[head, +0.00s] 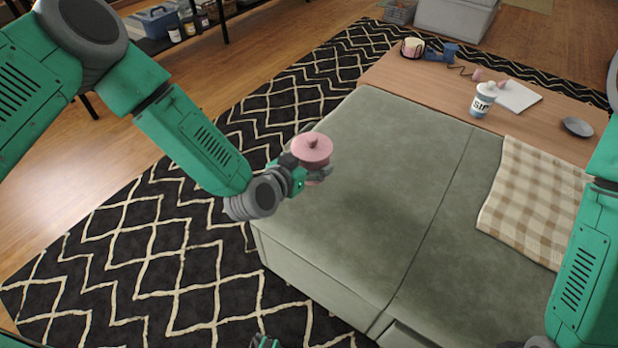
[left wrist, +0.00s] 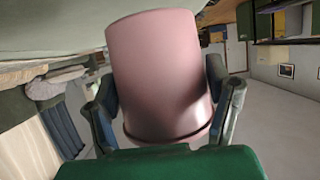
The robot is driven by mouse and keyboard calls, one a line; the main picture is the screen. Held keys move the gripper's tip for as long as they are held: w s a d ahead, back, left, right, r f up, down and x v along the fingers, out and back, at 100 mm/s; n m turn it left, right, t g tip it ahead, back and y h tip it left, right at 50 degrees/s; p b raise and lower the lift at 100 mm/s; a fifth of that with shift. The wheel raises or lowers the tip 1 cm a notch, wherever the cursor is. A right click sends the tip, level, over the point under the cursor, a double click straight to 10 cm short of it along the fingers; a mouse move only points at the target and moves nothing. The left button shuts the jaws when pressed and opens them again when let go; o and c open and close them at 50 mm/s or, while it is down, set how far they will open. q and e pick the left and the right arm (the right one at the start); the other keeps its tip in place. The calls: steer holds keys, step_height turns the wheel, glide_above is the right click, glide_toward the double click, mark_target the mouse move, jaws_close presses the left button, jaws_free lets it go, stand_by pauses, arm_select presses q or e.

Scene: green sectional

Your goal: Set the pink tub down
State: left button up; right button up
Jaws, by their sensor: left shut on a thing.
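In the left wrist view the tub (left wrist: 158,75) fills the middle, with a dark finger on each side. The grey-green surface shows beyond the tub there. I cannot tell whether the tub's base touches the seat. My right arm shows at the right edge of the head view, but its gripper's fingers are not seen.
The seat is clear in the middle. A checked blanket (head: 535,200) lies on its right part. A wooden table (head: 420,75) behind holds a labelled bottle (head: 483,99), a white pad (head: 517,97), a dark dish (head: 577,127) and a pink-topped container (head: 412,47). A patterned rug (head: 130,260) lies left.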

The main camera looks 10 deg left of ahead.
arm_select(q)
step_height(320, 180, down, 4)
steer(key=shift+d+r+b, duration=0.1)
steer(key=shift+d+b, duration=0.05)
steer(key=shift+b, duration=0.7)
steer(key=shift+r, duration=0.1)
steer(key=o, duration=1.2)
